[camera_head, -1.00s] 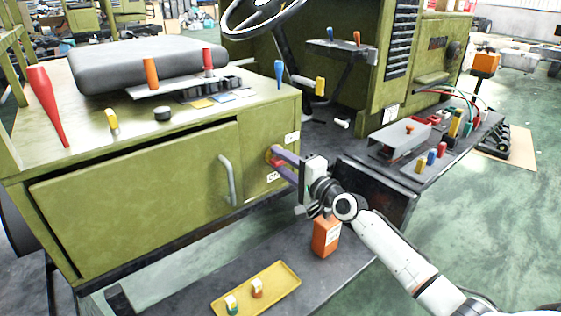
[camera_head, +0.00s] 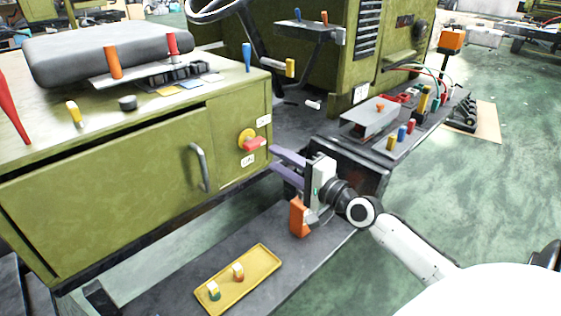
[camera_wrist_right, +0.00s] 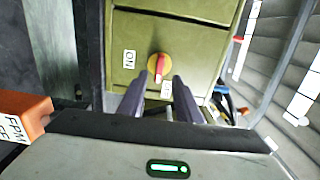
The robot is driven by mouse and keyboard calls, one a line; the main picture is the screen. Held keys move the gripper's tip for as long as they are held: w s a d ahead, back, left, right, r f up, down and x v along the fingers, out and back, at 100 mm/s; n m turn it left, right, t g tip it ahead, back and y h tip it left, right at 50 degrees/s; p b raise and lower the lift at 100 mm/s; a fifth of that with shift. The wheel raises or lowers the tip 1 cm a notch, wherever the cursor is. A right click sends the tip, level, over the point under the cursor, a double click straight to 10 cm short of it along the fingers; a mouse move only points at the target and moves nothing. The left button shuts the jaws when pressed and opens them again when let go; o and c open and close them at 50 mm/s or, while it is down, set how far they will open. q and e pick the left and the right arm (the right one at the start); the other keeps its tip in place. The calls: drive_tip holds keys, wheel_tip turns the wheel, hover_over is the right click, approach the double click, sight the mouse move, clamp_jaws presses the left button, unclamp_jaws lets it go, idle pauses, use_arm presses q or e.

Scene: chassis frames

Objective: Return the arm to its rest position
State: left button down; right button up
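My right gripper (camera_head: 272,161) is in front of the green chassis box, just right of a red switch handle (camera_head: 254,143) on a yellow round base. Its two purple-grey fingers are apart with nothing between them. In the right wrist view the gripper (camera_wrist_right: 159,98) also shows open fingers. The switch (camera_wrist_right: 158,66) lies beyond the fingertips, apart from them, between two white labels. My right arm (camera_head: 405,248) comes in from the lower right. My left gripper does not show.
An orange block (camera_head: 299,217) stands on the dark step just below my right gripper. A yellow tray (camera_head: 237,284) with two small pieces lies on the step. A grey shelf (camera_head: 372,119) with several coloured parts is to the right.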

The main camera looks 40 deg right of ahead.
idle(0.4)
drive_tip(key=s+a+f+n+g, duration=0.4)
drive_tip(key=s+a+f+n, duration=0.5)
drive_tip(key=s+a+f, duration=0.3)
drive_tip(key=s+a+f+n+g+y, duration=0.1)
drive_tip(key=s+a+f+n+g, duration=0.4)
drive_tip(key=s+a+f+n, duration=0.5)
drive_tip(key=s+a+f, duration=0.2)
drive_tip(key=s+f, duration=0.1)
drive_tip(key=f, duration=0.4)
drive_tip(key=shift+s+a, duration=0.2)
drive_tip(key=shift+a, duration=0.2)
drive_tip(key=shift+f, duration=0.1)
